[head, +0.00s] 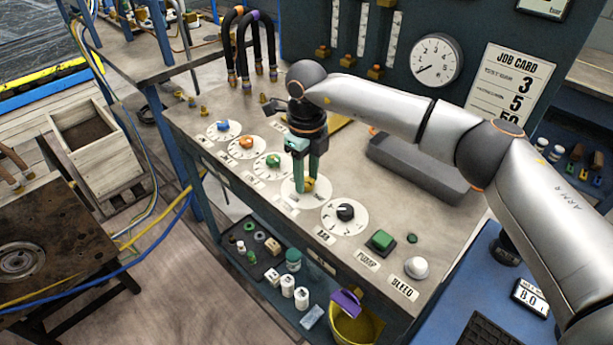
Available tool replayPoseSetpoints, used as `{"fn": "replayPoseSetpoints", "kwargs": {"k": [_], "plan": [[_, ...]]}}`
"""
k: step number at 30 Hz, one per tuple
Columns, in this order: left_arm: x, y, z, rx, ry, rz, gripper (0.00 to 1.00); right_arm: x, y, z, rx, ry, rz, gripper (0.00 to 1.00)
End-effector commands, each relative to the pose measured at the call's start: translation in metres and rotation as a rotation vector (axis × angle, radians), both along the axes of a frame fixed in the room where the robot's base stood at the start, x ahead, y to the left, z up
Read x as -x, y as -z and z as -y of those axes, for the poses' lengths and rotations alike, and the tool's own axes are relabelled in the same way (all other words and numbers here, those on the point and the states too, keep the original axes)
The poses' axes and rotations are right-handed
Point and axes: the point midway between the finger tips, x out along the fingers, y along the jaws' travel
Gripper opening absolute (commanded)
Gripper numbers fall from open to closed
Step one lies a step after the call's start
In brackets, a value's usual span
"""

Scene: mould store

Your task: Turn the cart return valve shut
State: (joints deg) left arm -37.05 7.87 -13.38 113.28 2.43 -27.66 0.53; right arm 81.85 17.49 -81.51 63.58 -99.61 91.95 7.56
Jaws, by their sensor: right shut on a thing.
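A row of valve knobs on white round dials runs along the front of the grey bench top. They are a blue knob (223,126), an orange knob (246,142), a green knob (273,160) and a yellow knob (309,184). My right gripper (305,182) points down with its green fingers shut on the yellow knob, which they partly hide. The label by this dial is too small to read, so I cannot tell from it whether this is the return valve. The knob's exact angle is also unclear. My left gripper is not in view.
A black knob (345,212), a green PUMP button (381,240) and a white BLEED knob (416,267) lie to the right. A grey block (420,168) sits behind. Looped hoses (250,45) stand at the back left. A gauge (435,60) is on the back panel.

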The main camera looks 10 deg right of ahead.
Motion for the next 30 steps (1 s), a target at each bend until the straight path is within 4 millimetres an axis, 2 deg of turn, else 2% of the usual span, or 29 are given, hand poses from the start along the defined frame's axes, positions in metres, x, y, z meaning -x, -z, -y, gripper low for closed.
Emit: {"fn": "replayPoseSetpoints", "kwargs": {"k": [9, 23, 24, 30], "plan": [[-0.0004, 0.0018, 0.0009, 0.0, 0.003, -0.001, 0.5, -0.0015, -0.0018, 0.0, -0.001, -0.089, 0.007, 0.0], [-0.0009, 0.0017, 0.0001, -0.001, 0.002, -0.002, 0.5, -0.0017, -0.0022, -0.0001, -0.001, -0.099, 0.007, 0.0], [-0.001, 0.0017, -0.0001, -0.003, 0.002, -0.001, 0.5, -0.0016, -0.0022, -0.0002, -0.001, -0.099, 0.007, 0.44], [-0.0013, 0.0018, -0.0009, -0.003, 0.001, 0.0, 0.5, -0.0009, -0.0013, -0.0001, -0.001, -0.099, 0.004, 0.67]]}}
